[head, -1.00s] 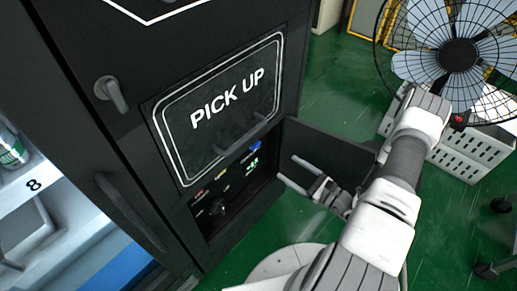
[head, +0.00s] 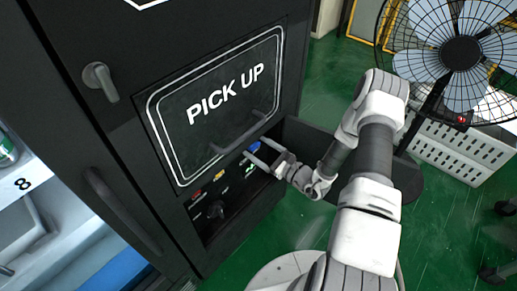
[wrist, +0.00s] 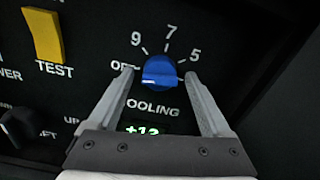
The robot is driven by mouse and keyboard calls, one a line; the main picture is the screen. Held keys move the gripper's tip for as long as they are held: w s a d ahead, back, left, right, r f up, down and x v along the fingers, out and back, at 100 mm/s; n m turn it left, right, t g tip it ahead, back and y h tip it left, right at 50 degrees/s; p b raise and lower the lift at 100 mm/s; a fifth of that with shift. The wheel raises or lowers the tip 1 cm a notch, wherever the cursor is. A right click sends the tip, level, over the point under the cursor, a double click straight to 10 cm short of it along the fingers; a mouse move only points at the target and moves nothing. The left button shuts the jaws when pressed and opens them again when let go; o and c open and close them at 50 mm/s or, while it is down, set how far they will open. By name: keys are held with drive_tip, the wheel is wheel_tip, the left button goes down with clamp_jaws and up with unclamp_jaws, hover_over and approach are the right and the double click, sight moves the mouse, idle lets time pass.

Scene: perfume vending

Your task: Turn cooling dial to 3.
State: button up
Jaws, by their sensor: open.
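The blue cooling dial (wrist: 160,72) sits on the black control panel, with OFF, 9, 7 and 5 around its upper side and the word COOLING partly covered below. No 3 is visible; the right finger covers the area below the 5. I cannot tell clearly which mark the dial points to. My gripper (wrist: 159,77) is open, its fingertips at the dial's left and right sides; contact is unclear. In the head view the dial (head: 254,148) shows blue beside the tips of my gripper (head: 257,150).
A yellow TEST switch (wrist: 43,36) is left of the dial, and a black knob (wrist: 20,127) is lower left. A green display (wrist: 142,129) is partly hidden behind my gripper. The PICK UP door (head: 215,105) is above. An open black panel door (head: 310,140) stands at right.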

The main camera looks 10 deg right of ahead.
clamp_jaws()
idle(0.3)
